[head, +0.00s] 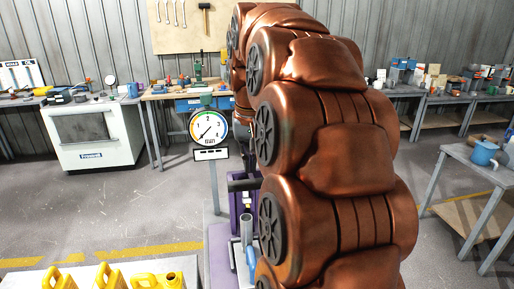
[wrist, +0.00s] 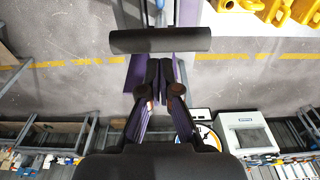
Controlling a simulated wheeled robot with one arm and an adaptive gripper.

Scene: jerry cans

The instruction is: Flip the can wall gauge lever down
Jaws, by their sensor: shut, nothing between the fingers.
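A round dial gauge (head: 209,127) with a white face stands on a grey post left of my arm in the head view. A thick dark horizontal bar (head: 243,185), which looks like the lever's handle, sticks out beside a purple stand (head: 238,217). In the wrist view the bar (wrist: 160,40) lies across the picture just beyond my fingertips, with a small gap showing in the picture; contact cannot be told. My gripper (wrist: 166,68) is shut and empty. In the head view my copper arm hides most of the gripper and part of the stand.
Yellow jerry cans (head: 110,277) stand on a white surface at the lower left. A white cabinet (head: 92,137) and workbenches line the back wall. A grey table with a blue pot (head: 484,153) is at the right. Open floor lies left of the gauge.

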